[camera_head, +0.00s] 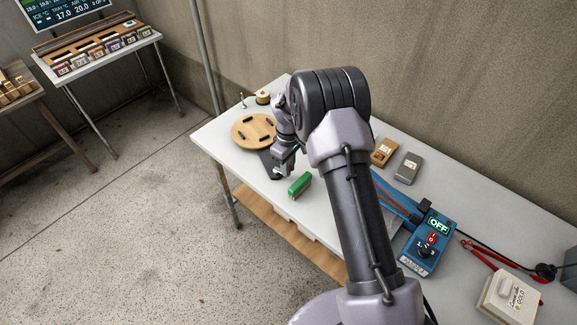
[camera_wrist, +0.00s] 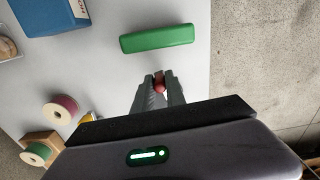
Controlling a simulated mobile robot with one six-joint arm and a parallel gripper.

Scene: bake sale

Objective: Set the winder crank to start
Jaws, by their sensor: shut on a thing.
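My gripper (camera_wrist: 158,86) is shut on a small red knob (camera_wrist: 158,78), seen between its fingertips in the wrist view. The knob looks like the winder crank's handle, but the crank's arm and pivot are hidden, so I cannot tell its angle. In the head view my gripper (camera_head: 280,172) is low over the white table, partly covered by my arm.
A blue control box (camera_head: 428,246) with an OFF sign stands on the right. Brown and grey boxes (camera_head: 407,168) lie behind my arm. Spools (camera_wrist: 60,110) stand at the table's other end. A cream box (camera_head: 508,302) is at bottom right. Floor is free left of the table.

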